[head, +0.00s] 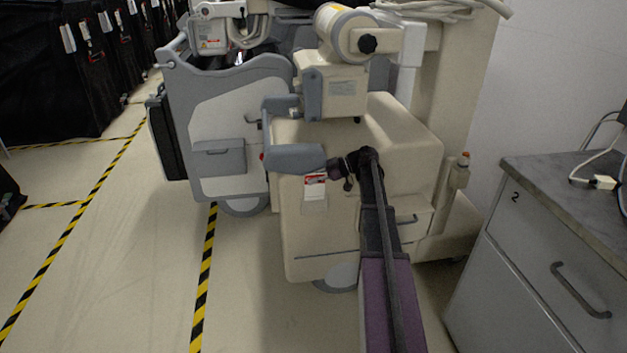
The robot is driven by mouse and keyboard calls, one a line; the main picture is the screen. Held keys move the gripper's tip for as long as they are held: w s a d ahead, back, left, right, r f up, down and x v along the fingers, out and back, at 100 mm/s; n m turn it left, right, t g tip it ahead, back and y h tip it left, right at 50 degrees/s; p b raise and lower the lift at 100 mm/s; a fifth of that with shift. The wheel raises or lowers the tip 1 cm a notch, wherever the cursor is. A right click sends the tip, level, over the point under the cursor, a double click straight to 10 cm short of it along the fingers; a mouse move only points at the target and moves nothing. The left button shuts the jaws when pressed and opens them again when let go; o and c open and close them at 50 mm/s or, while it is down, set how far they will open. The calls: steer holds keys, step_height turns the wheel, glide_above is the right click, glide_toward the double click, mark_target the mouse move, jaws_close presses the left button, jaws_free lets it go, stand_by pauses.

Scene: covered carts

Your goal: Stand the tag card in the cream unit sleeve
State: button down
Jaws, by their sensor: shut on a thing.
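The cream unit (310,240) stands in the middle of the head view. A pale sleeve (314,204) is on its front face. The tag card (315,180), white with a red band, is upright at the sleeve's top. Its lower part seems to be behind the sleeve's front, but I cannot tell how deep it sits. My gripper (337,171) reaches in from the right, at the card's upper right edge, and is shut on the card. The fingertips are small and dark here, and their exact contact is hard to see.
A grey handle (295,157) juts out just above the card. A grey cabinet (520,270) with a worktop stands at the right. A grey-and-white machine (225,130) is at the left, with black covered carts (60,90) behind. Taped floor (130,270) at the left is clear.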

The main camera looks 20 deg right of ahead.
steer(key=shift+f, duration=0.1)
stand_by(0.3)
steer(key=c, duration=0.7)
jaws_free()
steer(key=shift+r, duration=0.2)
